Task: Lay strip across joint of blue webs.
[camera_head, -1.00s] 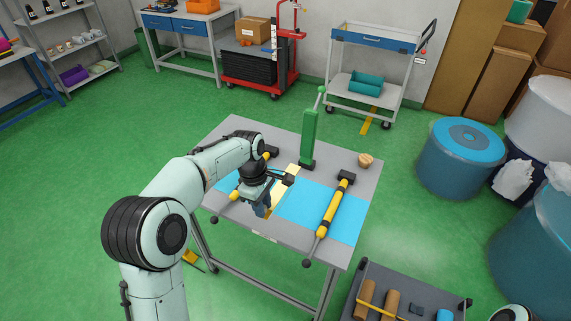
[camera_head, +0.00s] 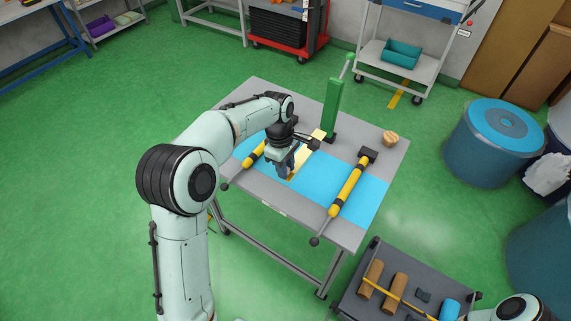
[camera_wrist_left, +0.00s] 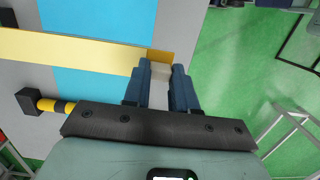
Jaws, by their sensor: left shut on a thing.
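The pale yellow strip (camera_head: 318,138) runs between the left blue web (camera_head: 246,150) and the right blue web (camera_head: 335,178) on the grey table. In the left wrist view the strip (camera_wrist_left: 70,50) has blue on both of its long sides and a darker yellow end. My left gripper (camera_head: 286,174) is over the table's front part, shut on the strip's near end; its fingers (camera_wrist_left: 160,70) close there in the wrist view. Whether the strip touches the webs along its length is unclear, and the joint is hidden under it. My right gripper is not in view.
Yellow-and-black bars lie on either side, the right bar (camera_head: 350,185) across the right web and the left bar (camera_head: 254,154) partly behind my arm. A green upright tool (camera_head: 333,108) and a small tan object (camera_head: 391,138) stand at the back. A grey cart (camera_head: 368,301) holds brown rolls.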

